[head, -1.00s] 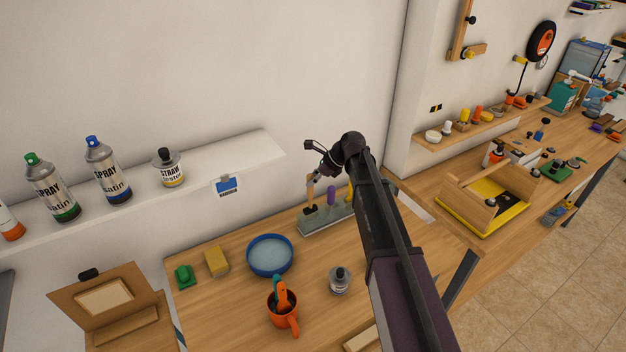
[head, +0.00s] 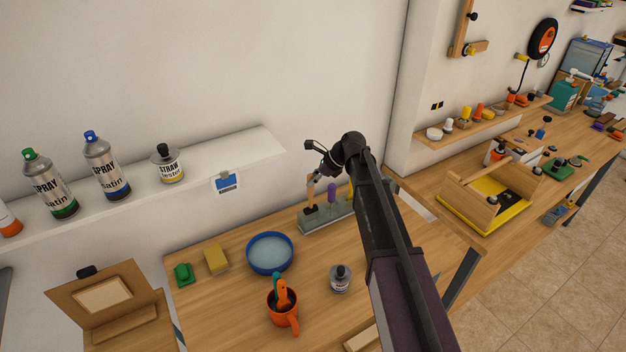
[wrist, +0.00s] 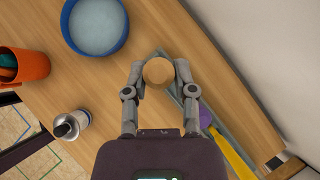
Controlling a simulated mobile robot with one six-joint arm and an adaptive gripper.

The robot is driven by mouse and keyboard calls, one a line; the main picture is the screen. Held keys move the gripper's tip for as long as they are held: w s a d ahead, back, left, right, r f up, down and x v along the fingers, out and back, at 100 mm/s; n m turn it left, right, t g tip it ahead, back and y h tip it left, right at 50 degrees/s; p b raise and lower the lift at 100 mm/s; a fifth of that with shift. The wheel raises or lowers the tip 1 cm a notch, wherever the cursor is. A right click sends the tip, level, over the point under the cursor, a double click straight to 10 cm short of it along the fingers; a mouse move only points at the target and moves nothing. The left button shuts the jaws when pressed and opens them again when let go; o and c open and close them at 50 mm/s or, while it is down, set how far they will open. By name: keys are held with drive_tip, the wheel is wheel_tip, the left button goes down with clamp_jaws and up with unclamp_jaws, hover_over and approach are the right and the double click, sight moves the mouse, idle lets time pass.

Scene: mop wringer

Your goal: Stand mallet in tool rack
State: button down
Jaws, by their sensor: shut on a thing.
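The tool rack (head: 318,226) is a grey-green block at the back of the bench, below the white shelf. My gripper (head: 318,181) is above its left end, shut on the mallet (head: 311,190). In the head view the mallet is a light wooden upright piece, with a dark part at its lower end at the rack. In the wrist view its round tan end (wrist: 158,73) sits between the fingertips (wrist: 159,75). The rack also shows in the wrist view (wrist: 219,127). I cannot tell how deep the mallet sits in the rack.
A purple handle (head: 332,194) and a yellow handle (head: 350,191) stand in the rack right of the mallet. A blue bowl (head: 270,254), a yellow sponge (head: 216,260), an orange mug (head: 282,308) and a small bottle (head: 340,279) stand on the bench. The white shelf (head: 240,157) is close behind.

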sight(313, 195)
drive_tip(key=shift+f+b, duration=0.55)
drive_tip(key=shift+f, duration=0.1)
drive_tip(key=shift+f+b, duration=0.55)
drive_tip(key=shift+b, duration=0.05)
idle(0.4)
drive_tip(key=shift+f+b, duration=0.35)
drive_tip(key=shift+f, duration=0.05)
drive_tip(key=shift+f+b, duration=1.4)
drive_tip(key=shift+f, duration=0.2)
drive_tip(key=shift+c, duration=1.8)
unclamp_jaws()
drive_tip(key=shift+r, duration=0.25)
